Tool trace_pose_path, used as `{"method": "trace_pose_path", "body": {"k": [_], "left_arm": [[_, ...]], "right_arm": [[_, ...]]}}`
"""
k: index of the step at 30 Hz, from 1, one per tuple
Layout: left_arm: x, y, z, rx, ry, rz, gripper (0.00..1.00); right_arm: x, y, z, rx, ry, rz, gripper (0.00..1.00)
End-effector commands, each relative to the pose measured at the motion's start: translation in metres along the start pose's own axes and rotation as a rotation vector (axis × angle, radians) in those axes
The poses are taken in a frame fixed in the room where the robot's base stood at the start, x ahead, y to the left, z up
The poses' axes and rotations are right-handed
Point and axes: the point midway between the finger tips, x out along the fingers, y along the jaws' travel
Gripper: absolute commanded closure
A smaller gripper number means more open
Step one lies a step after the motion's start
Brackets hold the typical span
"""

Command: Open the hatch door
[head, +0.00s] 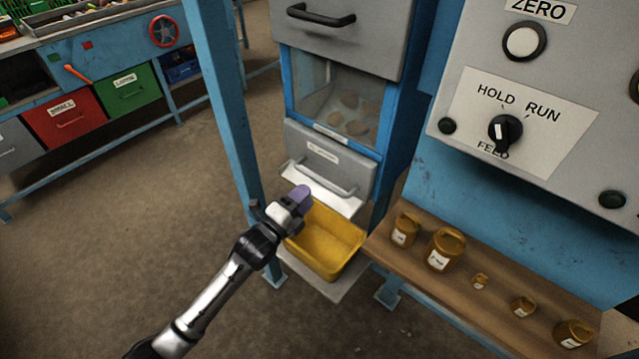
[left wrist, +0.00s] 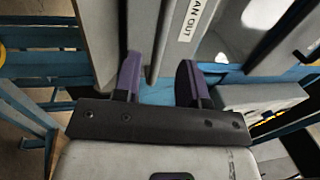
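The hatch door (head: 330,158) is the grey lower front panel of the blue cabinet, with a bar handle (head: 325,180) across it and a small label. It looks shut. My left gripper (head: 302,194) is just in front of the lower left of this door, near the handle's left end. In the left wrist view its two purple fingers (left wrist: 160,82) are apart, and the door's label (left wrist: 190,20), reading "AN OUT", shows beyond them. I cannot tell whether the handle lies between the fingers. My right gripper is not in view.
A yellow bin (head: 327,240) stands below the hatch, under a pale ledge. A blue post (head: 222,90) rises left of the cabinet. A wooden shelf (head: 470,290) with several amber jars is at the right, below a grey control panel (head: 550,90). The floor at left is clear.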

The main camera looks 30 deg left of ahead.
Motion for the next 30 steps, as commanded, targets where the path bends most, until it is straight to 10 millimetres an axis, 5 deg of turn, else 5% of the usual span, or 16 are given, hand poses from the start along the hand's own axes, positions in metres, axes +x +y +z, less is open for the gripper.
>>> {"method": "trace_pose_path", "body": {"k": [12,27,30], "left_arm": [[0.054,0.001,0.000,-0.002,0.000,0.000,0.61],[0.063,0.000,0.000,-0.001,0.000,0.001,0.61],[0.063,0.000,0.000,-0.001,0.000,0.001,0.71]], "right_arm": [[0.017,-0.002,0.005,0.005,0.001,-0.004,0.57],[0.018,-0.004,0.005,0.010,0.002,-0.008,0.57],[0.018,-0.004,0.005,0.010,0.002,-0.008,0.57]]}}
